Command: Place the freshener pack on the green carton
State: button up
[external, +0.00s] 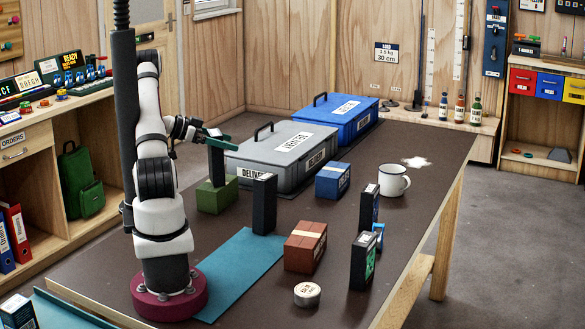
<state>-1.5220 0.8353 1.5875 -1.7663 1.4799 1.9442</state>
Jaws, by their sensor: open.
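The green carton (217,196) sits on the dark table, left of the grey case. A slim dark-green upright pack (217,166), which looks like the freshener pack, stands on top of it; its label cannot be read. My gripper (216,139) is at the upper end of this pack, with its jaws open. The gripper hides the pack's top, and I cannot tell whether a finger still touches it.
A grey case (282,150) and a blue case (336,118) stand behind. A black box (264,205) stands close in front, by a teal mat (240,268). A brown box (305,247), a blue box (332,181) and a white mug (393,181) lie rightward.

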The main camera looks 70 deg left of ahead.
jog(key=v, duration=1.2)
